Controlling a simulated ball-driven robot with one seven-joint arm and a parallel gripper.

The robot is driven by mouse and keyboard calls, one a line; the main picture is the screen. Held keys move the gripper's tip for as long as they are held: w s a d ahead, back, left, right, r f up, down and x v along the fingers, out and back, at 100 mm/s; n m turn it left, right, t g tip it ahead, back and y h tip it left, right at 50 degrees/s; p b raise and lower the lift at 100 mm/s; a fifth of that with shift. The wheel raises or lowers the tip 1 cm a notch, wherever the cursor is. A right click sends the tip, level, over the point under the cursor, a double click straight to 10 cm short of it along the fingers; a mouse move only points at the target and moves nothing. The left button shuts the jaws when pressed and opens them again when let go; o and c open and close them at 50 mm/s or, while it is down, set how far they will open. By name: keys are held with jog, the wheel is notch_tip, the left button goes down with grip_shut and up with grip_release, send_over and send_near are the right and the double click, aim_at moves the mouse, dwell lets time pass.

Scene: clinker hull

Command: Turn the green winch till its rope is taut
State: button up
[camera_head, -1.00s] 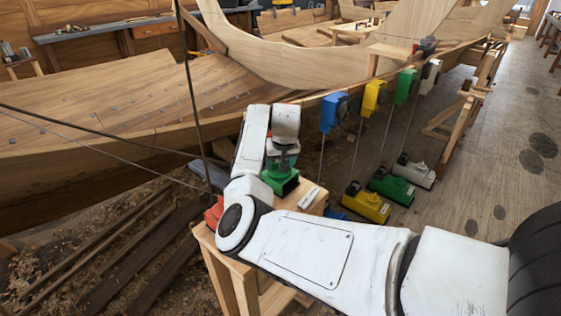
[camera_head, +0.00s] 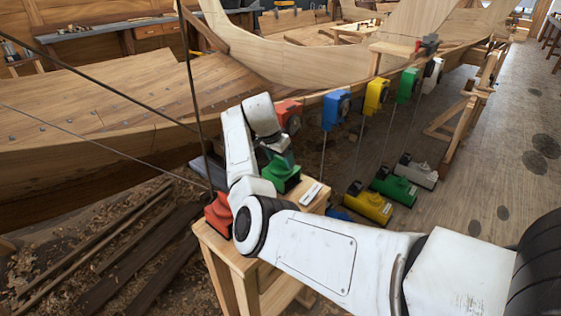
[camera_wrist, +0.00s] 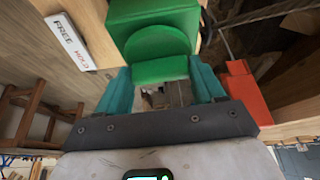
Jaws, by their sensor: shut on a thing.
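The green winch (camera_head: 282,176) sits on a wooden stand (camera_head: 262,245). In the wrist view its green housing (camera_wrist: 152,18) and a round green part (camera_wrist: 158,52) fill the top. My gripper (camera_wrist: 163,88) has its teal fingers on both sides of the round part and is shut on it. In the head view my gripper (camera_head: 281,158) is at the winch's top, its fingertips partly hidden. A dark rope (camera_head: 110,89) runs from near the stand to the upper left and looks nearly straight; its attachment at the winch is hidden by my arm.
A red winch (camera_head: 218,213) stands left of the green one. A FREE/HOLD plate (camera_head: 311,194) lies on the stand's right side. Coloured blocks, such as the blue one (camera_head: 331,110), line the hull's edge (camera_head: 310,97).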

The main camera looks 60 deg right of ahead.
jog(key=shift+m+b, duration=0.4)
jog(key=shift+m, duration=0.4)
jog(key=shift+g, duration=0.3)
jog(key=o, duration=1)
jog(key=shift+o, duration=0.2)
jog(key=v, duration=1.1)
jog(key=shift+d+f, duration=0.1)
